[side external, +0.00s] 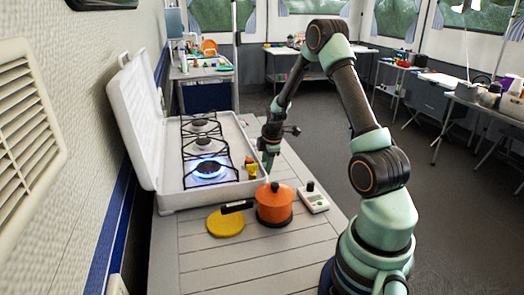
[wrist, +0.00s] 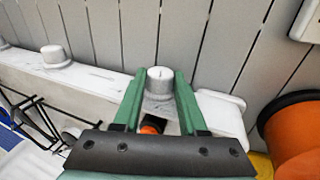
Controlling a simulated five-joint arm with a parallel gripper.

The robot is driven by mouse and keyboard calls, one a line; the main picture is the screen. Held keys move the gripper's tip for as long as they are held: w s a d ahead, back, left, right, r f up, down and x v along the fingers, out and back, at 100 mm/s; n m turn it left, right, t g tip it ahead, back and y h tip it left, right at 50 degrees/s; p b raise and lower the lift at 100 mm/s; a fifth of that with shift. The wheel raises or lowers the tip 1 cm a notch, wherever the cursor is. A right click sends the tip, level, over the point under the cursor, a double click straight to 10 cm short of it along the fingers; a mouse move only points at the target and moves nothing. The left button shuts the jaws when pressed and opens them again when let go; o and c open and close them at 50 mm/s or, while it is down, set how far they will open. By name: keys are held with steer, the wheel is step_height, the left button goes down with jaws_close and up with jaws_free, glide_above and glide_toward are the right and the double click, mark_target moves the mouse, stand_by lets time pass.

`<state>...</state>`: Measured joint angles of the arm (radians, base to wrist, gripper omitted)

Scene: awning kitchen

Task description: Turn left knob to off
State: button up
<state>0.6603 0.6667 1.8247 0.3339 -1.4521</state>
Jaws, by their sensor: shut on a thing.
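The camping stove (side external: 237,127) stands with its lid (side external: 137,115) open, and its near burner (side external: 209,168) has a blue flame. White knobs line the stove's front edge. My gripper (side external: 268,164) is low at the near end of that edge. In the wrist view, my gripper (wrist: 158,84) has its green fingers on both sides of the end knob, the left knob (wrist: 161,74), and is shut on it. A second knob (wrist: 55,55) stands free farther along the edge. In the side view my gripper hides the held knob.
An orange pot (side external: 274,205) with a dark handle stands on the slatted table (side external: 200,262) close to my gripper. A yellow round mat (side external: 225,223) and a white timer (side external: 313,197) lie beside it.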

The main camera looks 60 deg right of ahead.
steer(key=shift+w+d+g+y, duration=0.1)
steer(key=shift+d+g+y, duration=0.05)
steer(key=shift+g+y, duration=0.45)
steer(key=shift+w+d+g+y, duration=0.1)
steer(key=shift+g+y, duration=0.3)
steer(key=shift+g, duration=0.3)
steer(key=shift+g+y, duration=0.4)
steer(key=shift+g, duration=0.1)
steer(key=shift+w+d+g+y, duration=0.1)
steer(key=shift+d+g+y, duration=0.05)
steer(key=shift+g+y, duration=0.65)
